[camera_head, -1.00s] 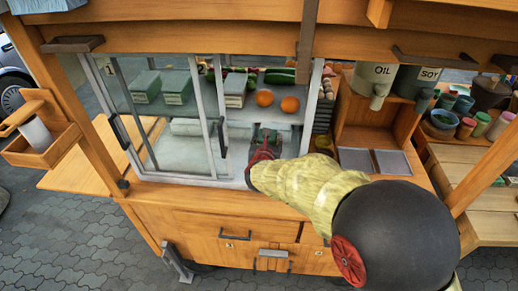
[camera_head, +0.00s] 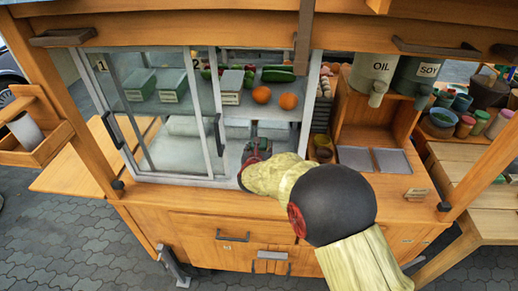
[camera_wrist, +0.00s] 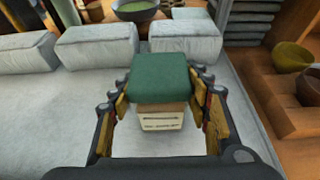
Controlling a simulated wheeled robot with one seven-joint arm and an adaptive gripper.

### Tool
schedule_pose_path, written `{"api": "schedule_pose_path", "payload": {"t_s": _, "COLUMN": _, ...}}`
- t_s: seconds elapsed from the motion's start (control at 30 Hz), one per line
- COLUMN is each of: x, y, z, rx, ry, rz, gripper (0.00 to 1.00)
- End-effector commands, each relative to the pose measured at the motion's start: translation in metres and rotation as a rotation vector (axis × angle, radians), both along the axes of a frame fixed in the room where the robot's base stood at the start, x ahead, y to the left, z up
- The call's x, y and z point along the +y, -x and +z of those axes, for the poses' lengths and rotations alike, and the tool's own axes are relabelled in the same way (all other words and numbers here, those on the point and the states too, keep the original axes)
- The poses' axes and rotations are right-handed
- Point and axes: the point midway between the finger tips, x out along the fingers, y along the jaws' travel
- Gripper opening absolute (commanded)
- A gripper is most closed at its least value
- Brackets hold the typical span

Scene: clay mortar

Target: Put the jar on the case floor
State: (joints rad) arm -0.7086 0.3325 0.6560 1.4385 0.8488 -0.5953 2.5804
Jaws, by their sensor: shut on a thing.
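The jar (camera_wrist: 162,118) has a green lid and a pale label and is upright between the two fingers of my gripper (camera_wrist: 161,90). My gripper is shut on it. In the head view my gripper (camera_head: 257,150) is inside the right opening of the glass case, below the shelf with the oranges, and mostly hides the jar. The case floor (camera_wrist: 60,120) is pale grey and spreads around the jar. I cannot tell whether the jar's base touches it.
Pale grey blocks (camera_wrist: 97,46) stand in a row behind the jar. Sliding glass panes (camera_head: 170,110) close the case's left side. Two oranges (camera_head: 288,101) and green-lidded boxes (camera_head: 172,88) are on the shelf above. Bowls (camera_wrist: 292,57) sit at right. Floor left of the jar is clear.

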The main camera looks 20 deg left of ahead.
Motion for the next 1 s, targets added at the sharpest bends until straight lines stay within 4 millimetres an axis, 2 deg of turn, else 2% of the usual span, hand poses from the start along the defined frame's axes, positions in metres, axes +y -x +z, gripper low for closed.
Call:
{"api": "schedule_pose_path", "payload": {"t_s": 0.3, "x": 0.0002, "y": -0.0003, "z": -0.0009, "rx": -0.002, "ry": -0.001, "rz": 0.000, "gripper": 0.14}}
{"api": "schedule_pose_path", "payload": {"t_s": 0.33, "x": -0.0001, "y": 0.0001, "z": -0.0017, "rx": 0.000, "ry": 0.000, "rz": 0.000, "gripper": 0.49}}
{"api": "schedule_pose_path", "payload": {"t_s": 0.6, "x": -0.0001, "y": 0.0001, "z": -0.0007, "rx": 0.000, "ry": 0.000, "rz": 0.000, "gripper": 0.64}}
{"api": "schedule_pose_path", "payload": {"t_s": 1.0, "x": -0.0001, "y": 0.0001, "z": 0.0011, "rx": 0.000, "ry": 0.000, "rz": 0.000, "gripper": 0.66}}
